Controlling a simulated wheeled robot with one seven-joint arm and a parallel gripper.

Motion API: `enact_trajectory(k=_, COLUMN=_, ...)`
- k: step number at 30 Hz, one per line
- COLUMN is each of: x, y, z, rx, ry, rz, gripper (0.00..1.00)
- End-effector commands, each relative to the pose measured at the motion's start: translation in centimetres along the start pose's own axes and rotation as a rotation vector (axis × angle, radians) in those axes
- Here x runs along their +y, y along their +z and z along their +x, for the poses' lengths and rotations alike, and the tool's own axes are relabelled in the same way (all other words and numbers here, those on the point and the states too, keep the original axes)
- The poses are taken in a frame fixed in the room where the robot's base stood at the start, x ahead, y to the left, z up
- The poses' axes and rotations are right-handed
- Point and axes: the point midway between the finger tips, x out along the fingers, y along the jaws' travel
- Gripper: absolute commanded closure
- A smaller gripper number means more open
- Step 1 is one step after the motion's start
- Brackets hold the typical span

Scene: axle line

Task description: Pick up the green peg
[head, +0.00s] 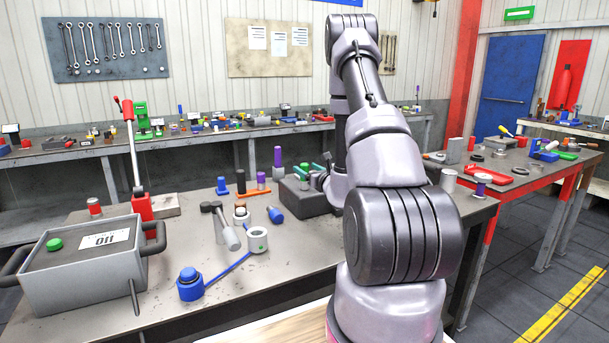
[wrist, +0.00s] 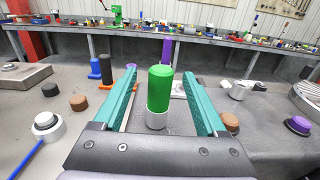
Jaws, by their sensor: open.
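The green peg (wrist: 160,84) stands upright in the wrist view, with a pale silver section or holder (wrist: 157,117) at its foot. My gripper (wrist: 160,77) is open, with one teal finger on each side of the peg. Gaps show between the peg and both fingers, so it is not gripped. In the head view the teal fingers of my gripper (head: 308,171) show small over the dark block (head: 300,196) on the bench. The peg cannot be made out clearly there among the fingers and my arm.
A purple peg (head: 278,158) stands just behind the block. Black (head: 240,181) and blue (head: 222,186) pegs stand to its left. A grey hammer (head: 228,230), a white ring (head: 257,240) and a grey box (head: 85,268) lie nearer the front. Bare bench shows at the front.

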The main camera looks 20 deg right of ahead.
Motion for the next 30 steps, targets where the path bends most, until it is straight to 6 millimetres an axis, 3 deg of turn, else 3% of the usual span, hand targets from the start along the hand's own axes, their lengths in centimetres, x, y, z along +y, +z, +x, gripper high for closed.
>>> enact_trajectory(k=12, x=-0.1, y=0.3, z=5.0, rx=-0.001, ry=0.003, rz=-0.001, gripper=0.26)
enact_trajectory(k=21, x=-0.1, y=0.2, z=5.4, rx=0.001, ry=0.002, rz=0.000, gripper=0.26)
enact_trajectory(k=27, x=-0.1, y=0.2, z=5.4, rx=0.001, ry=0.002, rz=0.000, gripper=1.00)
enact_trajectory(k=30, x=-0.1, y=0.2, z=5.4, rx=0.001, ry=0.002, rz=0.000, gripper=1.00)
